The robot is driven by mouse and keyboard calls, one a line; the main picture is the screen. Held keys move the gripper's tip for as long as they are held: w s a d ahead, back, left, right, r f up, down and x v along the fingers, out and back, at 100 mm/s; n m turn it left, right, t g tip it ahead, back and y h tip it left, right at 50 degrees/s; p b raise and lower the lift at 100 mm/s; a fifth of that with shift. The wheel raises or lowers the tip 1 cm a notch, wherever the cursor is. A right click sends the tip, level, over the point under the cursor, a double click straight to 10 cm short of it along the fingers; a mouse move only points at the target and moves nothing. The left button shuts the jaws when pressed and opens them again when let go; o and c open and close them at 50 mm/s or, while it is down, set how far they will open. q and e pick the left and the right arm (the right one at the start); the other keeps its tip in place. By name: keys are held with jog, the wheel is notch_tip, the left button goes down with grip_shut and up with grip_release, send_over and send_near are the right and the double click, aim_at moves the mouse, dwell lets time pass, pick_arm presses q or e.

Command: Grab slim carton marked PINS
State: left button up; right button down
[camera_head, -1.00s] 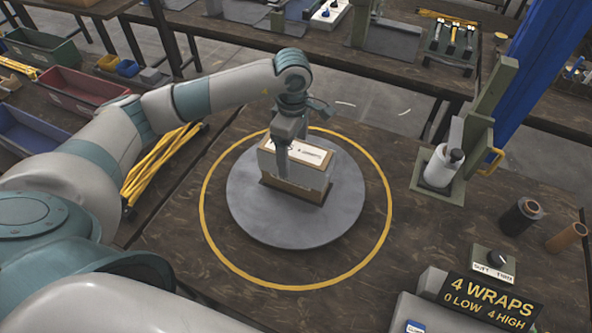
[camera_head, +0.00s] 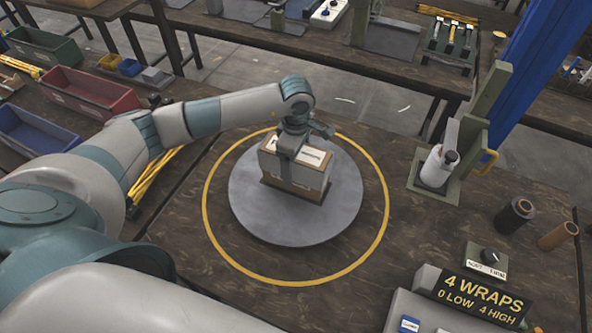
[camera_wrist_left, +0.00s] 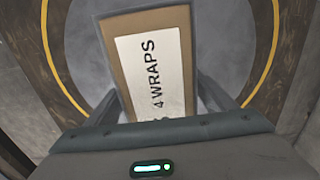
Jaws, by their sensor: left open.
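A brown carton (camera_head: 293,176) with pale wrapped sides stands on the round grey turntable (camera_head: 335,218). In the left wrist view the carton (camera_wrist_left: 119,27) bears a white label reading "4 WRAPS". No PINS marking is legible on it or on any other carton I can make out. My left gripper (camera_head: 287,158) is over the carton from above. In the left wrist view the open fingers of the gripper (camera_wrist_left: 162,100) reach down on both sides of the carton; whether they touch it I cannot tell. My right gripper is not in view.
A yellow ring surrounds the turntable on the bench. A green post with a white roll (camera_head: 437,167) stands at right. A "4 WRAPS" sign (camera_head: 484,300), a knob box (camera_head: 487,261) and two dark and brown tubes (camera_head: 515,215) are nearer. Coloured bins (camera_head: 90,92) lie left.

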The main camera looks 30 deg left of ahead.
pick_arm(q)
jog(key=c, duration=1.9)
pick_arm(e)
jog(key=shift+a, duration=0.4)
pick_arm(q)
jog(key=shift+o, duration=0.2)
jog(key=shift+r, duration=0.1)
